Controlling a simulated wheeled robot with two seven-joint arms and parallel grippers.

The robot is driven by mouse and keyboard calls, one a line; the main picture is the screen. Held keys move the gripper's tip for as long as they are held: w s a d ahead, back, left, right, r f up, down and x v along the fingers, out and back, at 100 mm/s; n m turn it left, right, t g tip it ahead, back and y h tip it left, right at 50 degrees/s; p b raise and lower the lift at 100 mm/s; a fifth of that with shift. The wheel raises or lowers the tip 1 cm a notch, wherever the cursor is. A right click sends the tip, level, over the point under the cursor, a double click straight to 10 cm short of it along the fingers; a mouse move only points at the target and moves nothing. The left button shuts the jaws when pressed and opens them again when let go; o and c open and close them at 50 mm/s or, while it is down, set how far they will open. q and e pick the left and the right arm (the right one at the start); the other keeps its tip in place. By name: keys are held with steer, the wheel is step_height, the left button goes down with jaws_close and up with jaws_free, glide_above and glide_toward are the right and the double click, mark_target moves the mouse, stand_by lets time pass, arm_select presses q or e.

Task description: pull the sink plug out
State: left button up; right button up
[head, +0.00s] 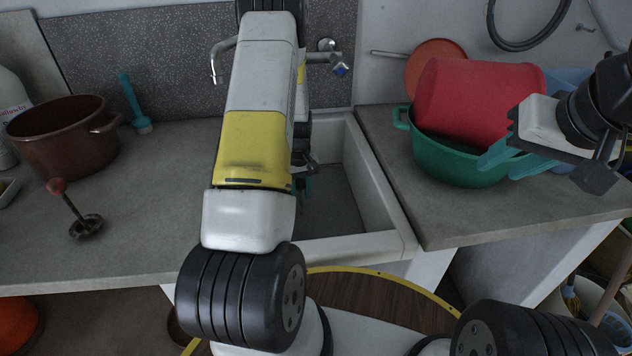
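The sink basin (375,185) is pale, square-edged and set in the counter, partly hidden behind my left arm. No plug is visible in the part of the basin I see. My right gripper (512,160) is open, beside the green basin.
A brown pot (63,138) and a blue brush (135,105) are on the left counter. A green basin (455,160) holding a red tub (470,98) sits on the right counter. A tap (330,57) is on the back wall. The front of the right counter is bare.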

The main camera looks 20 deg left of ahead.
mark_target(300, 180)
arm_select(q)
jaws_close()
steer(key=shift+r, duration=1.15)
stand_by(0.6)
steer(key=shift+r, duration=1.4)
steer(key=shift+r, duration=1.5)
